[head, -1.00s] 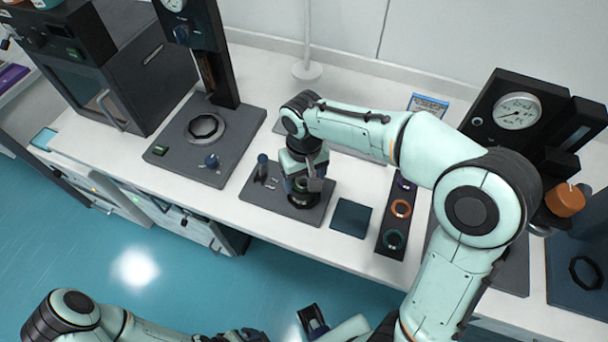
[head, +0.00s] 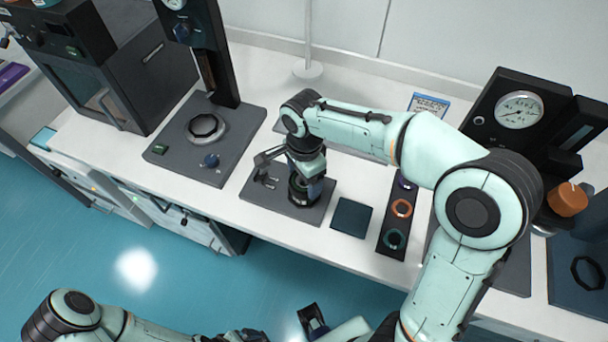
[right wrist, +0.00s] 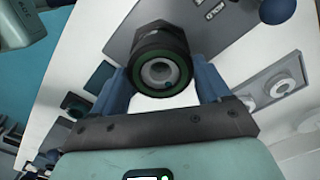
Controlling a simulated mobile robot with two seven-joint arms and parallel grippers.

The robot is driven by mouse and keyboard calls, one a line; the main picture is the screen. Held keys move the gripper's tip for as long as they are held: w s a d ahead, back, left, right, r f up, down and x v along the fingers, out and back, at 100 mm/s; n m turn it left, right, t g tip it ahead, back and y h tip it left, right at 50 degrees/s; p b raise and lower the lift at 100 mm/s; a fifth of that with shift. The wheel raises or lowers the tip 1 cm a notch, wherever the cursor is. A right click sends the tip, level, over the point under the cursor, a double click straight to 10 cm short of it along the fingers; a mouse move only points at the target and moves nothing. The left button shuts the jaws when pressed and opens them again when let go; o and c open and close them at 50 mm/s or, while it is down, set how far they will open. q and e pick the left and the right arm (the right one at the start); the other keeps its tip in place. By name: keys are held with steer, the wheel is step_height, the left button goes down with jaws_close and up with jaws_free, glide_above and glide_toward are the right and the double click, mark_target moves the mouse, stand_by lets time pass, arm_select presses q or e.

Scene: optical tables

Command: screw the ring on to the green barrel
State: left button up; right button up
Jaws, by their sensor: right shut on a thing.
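My right gripper (head: 305,190) points down at the dark base plate (head: 258,193) on the bench. In the right wrist view its two blue fingers (right wrist: 160,88) close from both sides on a dark ring (right wrist: 152,42). The ring sits around the top of the barrel. The barrel's green rim (right wrist: 183,75) circles a grey bore, and the barrel looks upright on the plate. How far the ring is threaded cannot be seen. My left gripper (head: 313,320) shows only partly at the bottom edge of the head view, away from the bench; its jaws are unclear.
A dark strip (head: 384,250) to the right holds an orange ring (head: 402,208), a teal ring (head: 393,239) and a purple one. A dark blue square mat (head: 350,217) lies between. A press stand (head: 190,160) is at left, a gauge stand (head: 519,110) at right.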

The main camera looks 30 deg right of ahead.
steer(key=shift+d+m, duration=0.1)
steer(key=shift+m, duration=0.5)
steer(key=o, duration=1)
steer(key=shift+c, duration=0.2)
